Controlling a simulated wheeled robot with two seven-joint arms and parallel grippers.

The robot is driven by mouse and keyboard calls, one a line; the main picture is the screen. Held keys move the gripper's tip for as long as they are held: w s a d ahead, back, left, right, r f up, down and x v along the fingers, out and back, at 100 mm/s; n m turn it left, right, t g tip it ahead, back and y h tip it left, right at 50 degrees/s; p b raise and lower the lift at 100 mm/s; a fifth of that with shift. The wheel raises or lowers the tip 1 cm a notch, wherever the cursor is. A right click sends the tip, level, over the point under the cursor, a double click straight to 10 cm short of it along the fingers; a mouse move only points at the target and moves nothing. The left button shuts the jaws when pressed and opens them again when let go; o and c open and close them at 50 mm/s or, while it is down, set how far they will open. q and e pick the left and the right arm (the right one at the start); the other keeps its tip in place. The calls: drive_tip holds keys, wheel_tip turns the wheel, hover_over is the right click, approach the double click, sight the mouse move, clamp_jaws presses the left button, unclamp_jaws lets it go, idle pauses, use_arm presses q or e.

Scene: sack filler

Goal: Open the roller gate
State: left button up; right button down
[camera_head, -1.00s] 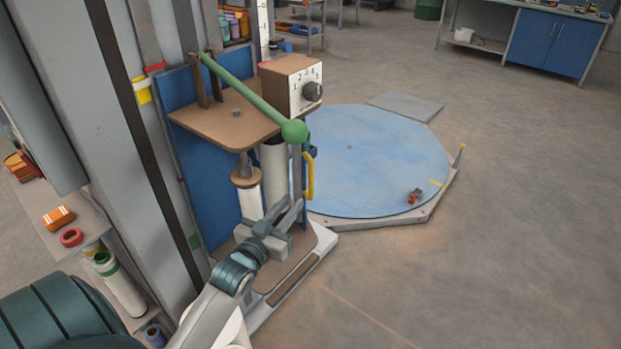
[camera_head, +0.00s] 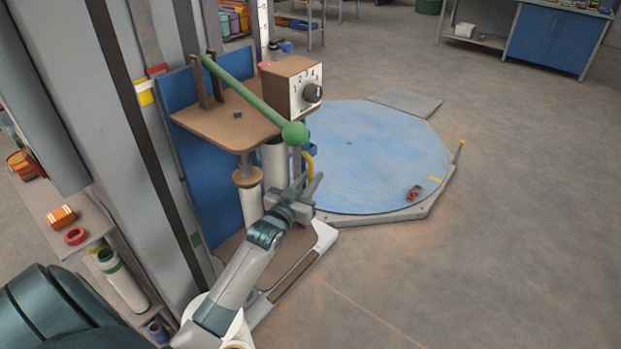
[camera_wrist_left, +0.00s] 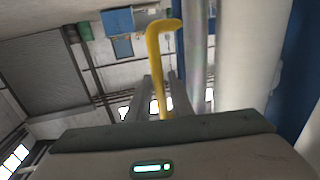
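The sack filler stands left of centre, with a blue back panel (camera_head: 222,165), a brown shelf (camera_head: 215,122) and a green lever with a ball end (camera_head: 294,134). A yellow handle (camera_head: 308,164) hangs below the shelf at its right side, partly hidden by my gripper. My left gripper (camera_head: 307,180) is open, fingers pointing up, just below and at the handle. In the left wrist view the hooked yellow handle (camera_wrist_left: 156,60) rises, its lower end lined up between my two fingers; I cannot tell whether they touch it. No part is plainly identifiable as the roller gate. My right gripper is not in view.
A brown box with a dark knob (camera_head: 312,92) sits on the shelf. White cylinders (camera_head: 275,160) stand beneath it. A blue round platform (camera_head: 375,160) lies behind to the right. A grey column (camera_head: 100,110) stands left. The floor at right is clear.

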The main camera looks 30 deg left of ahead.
use_arm(q)
drive_tip(key=shift+c, duration=0.3)
clamp_jaws()
